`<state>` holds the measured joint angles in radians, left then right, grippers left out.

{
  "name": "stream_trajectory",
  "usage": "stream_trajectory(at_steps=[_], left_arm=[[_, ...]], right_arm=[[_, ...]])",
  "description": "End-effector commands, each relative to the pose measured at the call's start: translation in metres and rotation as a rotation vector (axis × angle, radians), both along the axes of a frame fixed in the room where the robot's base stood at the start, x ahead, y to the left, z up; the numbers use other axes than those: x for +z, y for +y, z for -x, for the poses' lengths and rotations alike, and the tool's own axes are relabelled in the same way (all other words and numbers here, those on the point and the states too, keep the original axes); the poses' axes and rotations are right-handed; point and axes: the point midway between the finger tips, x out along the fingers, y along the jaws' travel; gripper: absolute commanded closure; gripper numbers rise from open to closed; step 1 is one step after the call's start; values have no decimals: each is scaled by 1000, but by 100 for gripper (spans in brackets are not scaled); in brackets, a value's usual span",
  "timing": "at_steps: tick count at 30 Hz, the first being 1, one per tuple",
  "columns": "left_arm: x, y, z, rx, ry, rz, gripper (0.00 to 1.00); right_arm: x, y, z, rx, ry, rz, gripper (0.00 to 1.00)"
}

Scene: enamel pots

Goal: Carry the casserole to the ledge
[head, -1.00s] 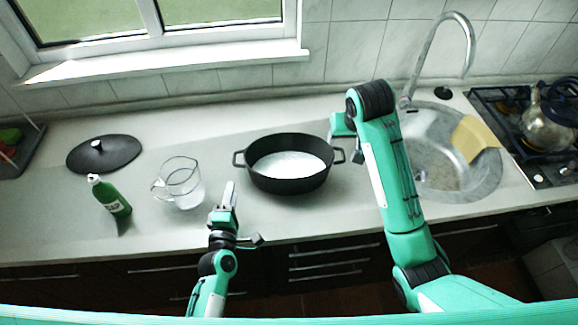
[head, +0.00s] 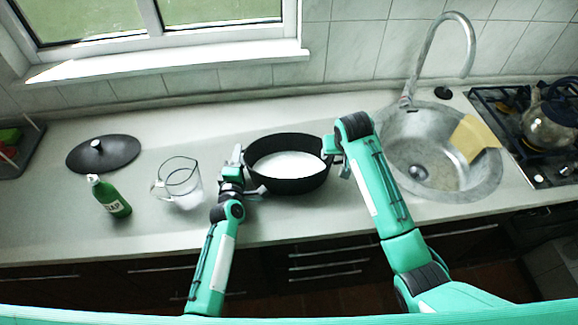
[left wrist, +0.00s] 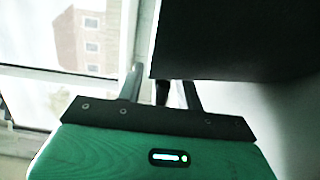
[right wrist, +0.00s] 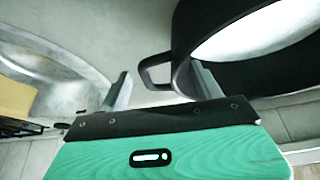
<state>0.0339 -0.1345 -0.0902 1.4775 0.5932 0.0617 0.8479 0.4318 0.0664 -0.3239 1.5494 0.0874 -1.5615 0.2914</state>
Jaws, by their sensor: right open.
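The black casserole (head: 290,186) stands on the counter, with white contents inside. My left gripper (head: 237,155) is at its left handle. In the left wrist view its fingers (left wrist: 160,84) are apart, with the dark handle (left wrist: 161,93) between them and the casserole wall (left wrist: 235,45) beside. My right gripper (head: 335,152) is at the right side. In the right wrist view its fingers (right wrist: 162,86) are open, with the looped handle (right wrist: 148,75) just beyond and between the tips. The ledge (head: 170,62) is the pale window sill behind, bare.
A glass jug (head: 182,180) stands just left of my left gripper. A green soap bottle (head: 110,196) and black lid (head: 104,154) are further left. The sink (head: 430,160) with its tap (head: 440,45) is right. Counter behind the casserole is clear.

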Motion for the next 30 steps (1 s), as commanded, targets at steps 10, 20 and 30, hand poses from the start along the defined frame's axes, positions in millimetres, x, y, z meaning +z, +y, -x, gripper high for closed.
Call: stream_trajectory(at_steps=[10,20,30], left_arm=[[0,0,-1,0,0,0,72],[0,0,-1,0,0,0,100],[7,0,-3,3,-12,1,100]], right_arm=[[-1,0,-1,0,0,0,41],[-1,0,-1,0,0,1,100],[5,0,-3,-1,-10,-1,100]])
